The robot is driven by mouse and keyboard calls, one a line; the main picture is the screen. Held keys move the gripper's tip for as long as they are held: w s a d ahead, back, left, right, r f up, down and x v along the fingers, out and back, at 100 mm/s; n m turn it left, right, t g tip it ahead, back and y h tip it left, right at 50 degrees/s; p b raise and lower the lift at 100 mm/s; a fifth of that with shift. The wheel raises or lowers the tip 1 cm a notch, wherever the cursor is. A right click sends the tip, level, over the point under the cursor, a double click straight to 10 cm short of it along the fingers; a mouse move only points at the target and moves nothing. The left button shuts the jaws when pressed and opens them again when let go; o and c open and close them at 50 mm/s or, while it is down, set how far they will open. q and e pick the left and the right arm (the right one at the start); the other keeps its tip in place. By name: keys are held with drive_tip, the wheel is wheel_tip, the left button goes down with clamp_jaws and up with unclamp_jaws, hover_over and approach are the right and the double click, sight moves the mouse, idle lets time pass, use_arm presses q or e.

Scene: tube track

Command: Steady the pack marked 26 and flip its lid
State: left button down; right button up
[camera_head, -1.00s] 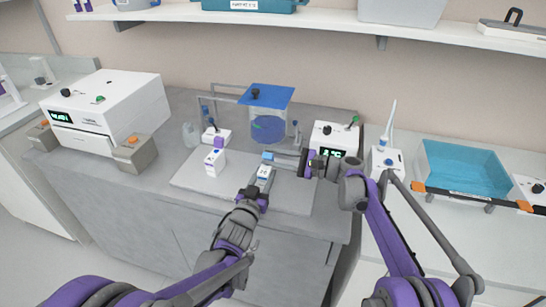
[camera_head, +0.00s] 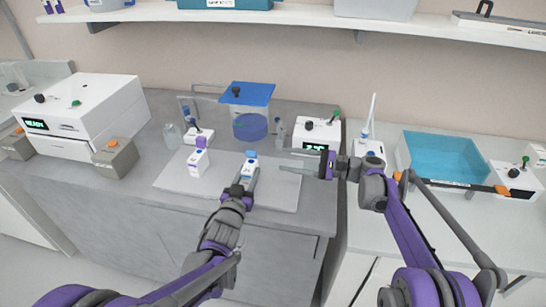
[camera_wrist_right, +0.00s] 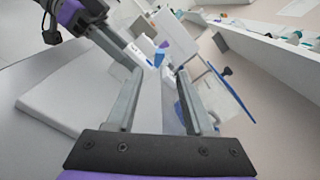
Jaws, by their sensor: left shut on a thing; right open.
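A small white pack (camera_head: 250,168) with a blue part, apparently its lid (camera_head: 251,154), at its far end stands on the pale mat (camera_head: 275,197). My left gripper (camera_head: 245,178) is shut on this pack from the front. No number is legible, and I cannot tell how far the lid is turned. My right gripper (camera_head: 303,164) is open and empty to the right of the pack, its fingers pointing left, apart from it. In the right wrist view its open fingers (camera_wrist_right: 158,85) have a clear gap between them. A second white pack with a purple top (camera_head: 199,163) stands on the mat further left.
A blue-lidded clear tank (camera_head: 250,122) and small bottles stand behind the mat. A white device with a display (camera_head: 317,135) is behind my right gripper. A teal bin (camera_head: 445,160) stands at the right. The mat's front right is clear.

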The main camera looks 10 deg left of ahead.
drive_tip(key=shift+d, duration=0.9)
drive_tip(key=shift+s, duration=0.1)
